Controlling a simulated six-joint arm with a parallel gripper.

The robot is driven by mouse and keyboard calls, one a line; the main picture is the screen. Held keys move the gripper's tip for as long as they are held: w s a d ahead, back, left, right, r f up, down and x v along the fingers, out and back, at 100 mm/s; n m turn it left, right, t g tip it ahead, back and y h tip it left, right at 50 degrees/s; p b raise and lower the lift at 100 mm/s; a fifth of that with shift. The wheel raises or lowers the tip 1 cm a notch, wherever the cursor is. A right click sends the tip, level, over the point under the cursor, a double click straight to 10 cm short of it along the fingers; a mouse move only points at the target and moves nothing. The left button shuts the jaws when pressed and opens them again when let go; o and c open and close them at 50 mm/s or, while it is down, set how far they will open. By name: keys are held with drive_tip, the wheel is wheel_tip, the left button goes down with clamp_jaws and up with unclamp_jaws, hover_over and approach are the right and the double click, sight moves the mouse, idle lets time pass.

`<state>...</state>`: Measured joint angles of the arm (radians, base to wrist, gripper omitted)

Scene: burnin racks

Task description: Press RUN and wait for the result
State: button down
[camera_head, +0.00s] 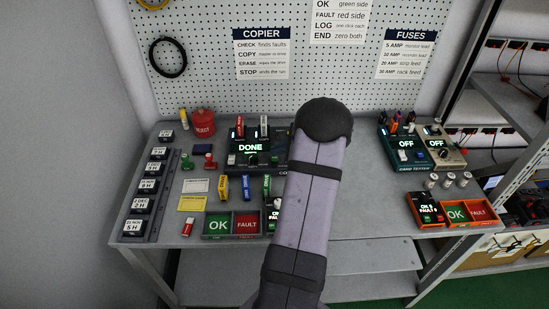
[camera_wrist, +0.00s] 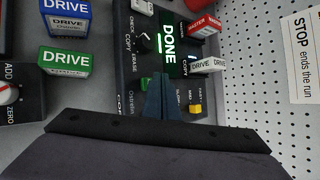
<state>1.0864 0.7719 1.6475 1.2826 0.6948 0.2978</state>
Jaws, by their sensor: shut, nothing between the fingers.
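The copier (camera_head: 240,160) is a dark box at the back middle of the bench, and its screen (camera_head: 251,148) reads DONE in the head view. In the wrist view the same screen (camera_wrist: 168,44) reads DONE, with a green bar beside it. A mode knob (camera_wrist: 143,42) sits by the words CHECK, COPY and ERASE. A red MASTER drive (camera_wrist: 204,25) and a white drive (camera_wrist: 208,66) stand in the copier. My gripper (camera_wrist: 160,80) is shut and empty, its fingertips over the copier's panel. They cover part of the panel, and I cannot read a RUN label. Contact is unclear.
Blue (camera_wrist: 68,18) and green (camera_wrist: 64,60) DRIVE blocks stand beside the copier, near an ADD/ZERO counter (camera_wrist: 10,95). Green OK (camera_head: 218,225) and red FAULT (camera_head: 246,224) trays lie in front. A tester (camera_head: 408,155) stands right. My arm hides the bench's middle.

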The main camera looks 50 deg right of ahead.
sight(277, 159)
drive_tip(key=shift+f+b, duration=0.9)
drive_tip(key=shift+b, duration=0.25)
idle(1.2)
drive_tip(key=shift+r, duration=0.1)
idle(0.3)
drive_tip(key=shift+r+p, duration=0.6)
drive_tip(key=shift+r, duration=0.2)
drive_tip(key=shift+r, duration=0.1)
drive_tip(key=shift+r+p, duration=1.75)
drive_tip(key=shift+r, duration=0.65)
